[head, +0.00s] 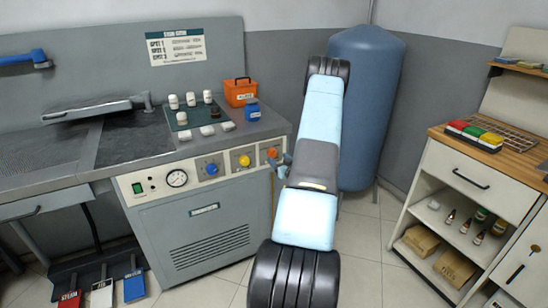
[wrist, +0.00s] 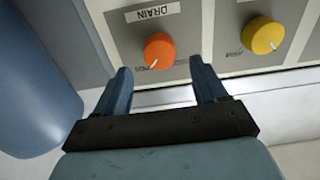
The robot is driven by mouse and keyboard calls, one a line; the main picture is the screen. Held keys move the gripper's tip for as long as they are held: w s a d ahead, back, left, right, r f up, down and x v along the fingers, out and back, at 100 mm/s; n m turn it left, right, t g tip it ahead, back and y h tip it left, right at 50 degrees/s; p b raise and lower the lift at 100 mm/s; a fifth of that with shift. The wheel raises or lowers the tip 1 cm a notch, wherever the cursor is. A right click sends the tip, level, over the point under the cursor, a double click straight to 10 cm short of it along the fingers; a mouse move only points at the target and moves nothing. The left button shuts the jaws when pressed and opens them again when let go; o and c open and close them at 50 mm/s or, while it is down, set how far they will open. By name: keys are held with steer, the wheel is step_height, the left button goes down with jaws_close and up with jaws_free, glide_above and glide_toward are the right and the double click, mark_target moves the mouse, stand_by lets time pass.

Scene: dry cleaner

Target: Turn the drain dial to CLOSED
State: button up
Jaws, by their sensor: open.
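The drain dial (wrist: 159,50) is an orange round knob on the grey front panel, beside an upside-down DRAIN label (wrist: 152,11) in the wrist view. A white mark shows on its lower edge, pointing down and slightly left in that picture. In the head view the dial (head: 272,153) is at the right end of the machine's panel. My gripper (wrist: 160,66) is open, its two blue fingers spread to either side of the dial, apparently just short of it. In the head view my gripper (head: 283,165) is beside the dial, partly hidden by my arm. I cannot read a CLOSED marking.
A yellow dial (wrist: 262,35) sits beside the drain dial, with a blue dial (head: 211,169) and gauge (head: 177,178) farther left. A blue tank (head: 372,100) stands right of the machine. A wooden-topped cabinet (head: 470,165) is at far right. Open tiled floor lies between.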

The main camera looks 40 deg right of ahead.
mark_target(274, 154)
steer(key=shift+x, duration=2.15)
steer(key=shift+c, duration=0.5)
steer(key=c, duration=0.9)
